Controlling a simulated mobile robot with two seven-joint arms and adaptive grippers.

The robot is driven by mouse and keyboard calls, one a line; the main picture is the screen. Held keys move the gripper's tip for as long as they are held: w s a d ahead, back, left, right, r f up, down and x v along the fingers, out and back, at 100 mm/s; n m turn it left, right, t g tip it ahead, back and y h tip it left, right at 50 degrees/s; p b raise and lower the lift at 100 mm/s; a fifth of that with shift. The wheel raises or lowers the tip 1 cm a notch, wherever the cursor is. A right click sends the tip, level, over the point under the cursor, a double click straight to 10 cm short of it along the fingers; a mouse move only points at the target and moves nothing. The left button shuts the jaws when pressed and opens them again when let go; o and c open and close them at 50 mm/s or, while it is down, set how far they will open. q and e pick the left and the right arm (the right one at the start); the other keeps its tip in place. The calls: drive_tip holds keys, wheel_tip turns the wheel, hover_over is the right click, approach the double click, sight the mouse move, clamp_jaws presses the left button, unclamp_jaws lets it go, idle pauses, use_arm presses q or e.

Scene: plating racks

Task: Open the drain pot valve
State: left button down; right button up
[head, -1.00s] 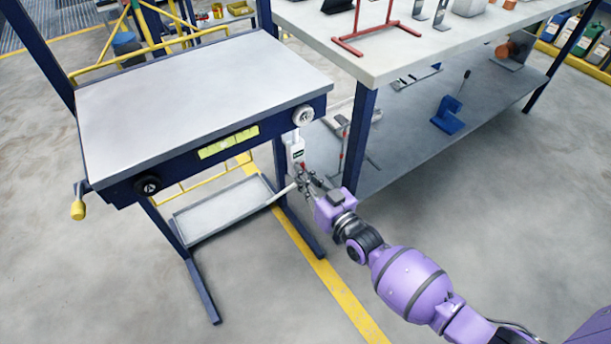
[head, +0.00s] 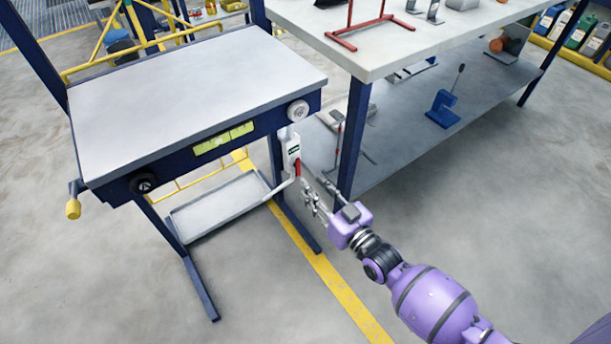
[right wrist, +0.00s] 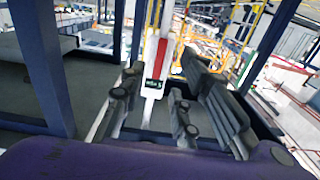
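The drain pot (head: 291,148) is a small white body with a dark green label. It hangs below the right front corner of the bench, with a white pipe running down to the left. Its red valve handle (head: 297,168) hangs along its right side. My right gripper (head: 313,196) is just below and right of the handle, apart from it and empty. In the right wrist view the fingers (right wrist: 156,105) are spread, with the red handle (right wrist: 160,60) and white pot seen beyond the gap. My left gripper is out of view.
A blue-legged table (head: 430,40) with a lower shelf stands close on the right. The floor in front is clear.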

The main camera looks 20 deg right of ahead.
drive_tip(key=v, duration=0.5)
drive_tip(key=shift+s, duration=0.1)
idle(0.3)
